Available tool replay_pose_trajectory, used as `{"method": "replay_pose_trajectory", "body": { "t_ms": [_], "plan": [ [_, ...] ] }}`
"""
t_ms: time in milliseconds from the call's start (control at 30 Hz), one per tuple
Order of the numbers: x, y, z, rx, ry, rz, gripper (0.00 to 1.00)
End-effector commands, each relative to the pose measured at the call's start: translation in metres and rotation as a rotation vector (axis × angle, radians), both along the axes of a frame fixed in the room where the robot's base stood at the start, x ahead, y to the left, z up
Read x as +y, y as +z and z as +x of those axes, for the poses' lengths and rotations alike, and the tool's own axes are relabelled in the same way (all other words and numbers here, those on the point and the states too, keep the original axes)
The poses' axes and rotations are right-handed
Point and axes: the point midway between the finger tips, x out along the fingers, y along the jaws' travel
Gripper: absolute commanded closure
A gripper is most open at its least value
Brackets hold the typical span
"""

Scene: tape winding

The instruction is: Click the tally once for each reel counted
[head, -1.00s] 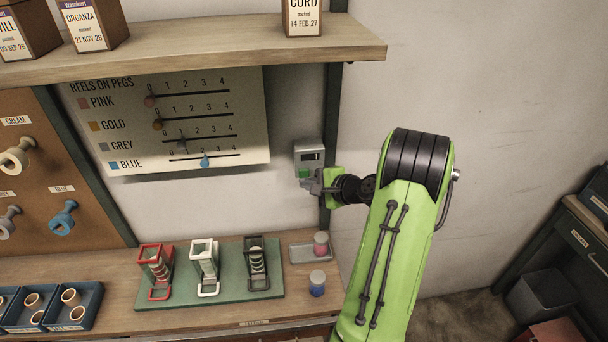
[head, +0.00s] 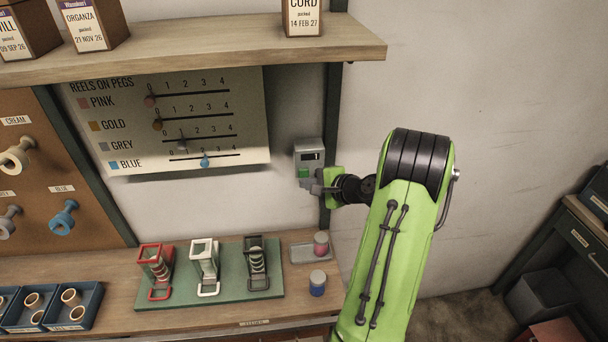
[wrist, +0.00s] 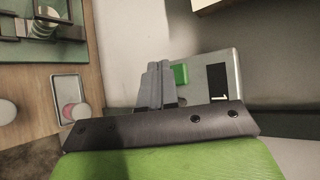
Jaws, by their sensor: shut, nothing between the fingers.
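The tally (head: 309,150) is a grey box fixed on the post below the shelf, with a dark display (head: 312,156) and a green button (head: 304,173). In the wrist view, the tally (wrist: 226,72) shows its green button (wrist: 180,74) and a black display (wrist: 218,98) with one light mark resembling a 1. My gripper (head: 315,188) is shut and empty, just right of and below the button. In the wrist view its fingertips (wrist: 156,68) lie beside the button and look slightly apart from it. Reels hang on the pegboard: cream (head: 17,156), grey (head: 8,222) and blue (head: 64,217).
A chart board (head: 200,125) with sliders hangs left of the tally. Below are a green mat (head: 222,288) with three stands, a small tray (head: 300,254) with a pink-red jar, a blue jar (head: 317,284) and blue bins (head: 85,313). The shelf (head: 200,50) overhangs; wall space right is clear.

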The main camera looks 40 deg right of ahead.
Motion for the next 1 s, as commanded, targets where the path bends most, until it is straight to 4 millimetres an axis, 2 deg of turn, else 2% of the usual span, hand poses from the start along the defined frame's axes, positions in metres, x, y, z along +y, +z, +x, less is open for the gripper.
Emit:
{"method": "replay_pose_trajectory", "body": {
  "t_ms": [1000],
  "plan": [
    [-0.0053,0.0003,0.0081,0.000,0.000,0.000,1.00]
  ]
}}
